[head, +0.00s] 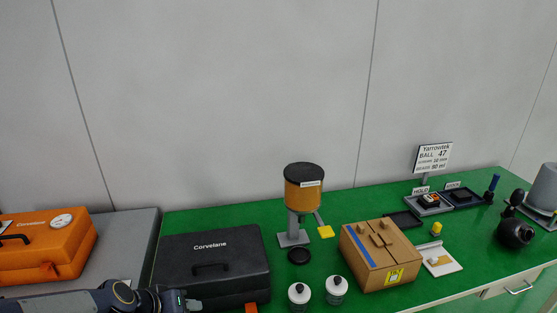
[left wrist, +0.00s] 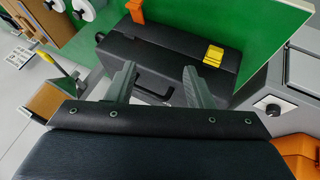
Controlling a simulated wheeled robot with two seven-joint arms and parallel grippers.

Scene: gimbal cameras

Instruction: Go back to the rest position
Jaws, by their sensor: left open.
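My left gripper (head: 192,303) shows at the bottom left of the head view, in front of the black Corvelane case (head: 213,262). In the left wrist view its two grey fingers (left wrist: 157,88) are spread apart with nothing between them. The black case (left wrist: 165,60) lies beyond the fingertips there, with its handle showing between them. I cannot tell the exact gap between fingers and case. My right gripper is in neither view.
The green bench (head: 340,208) also holds an orange dispenser (head: 303,190), two white jars (head: 336,291), a brown box (head: 381,254) and a black camera-like device (head: 515,232). An orange case (head: 48,247) rests on a grey surface (head: 130,228) at left.

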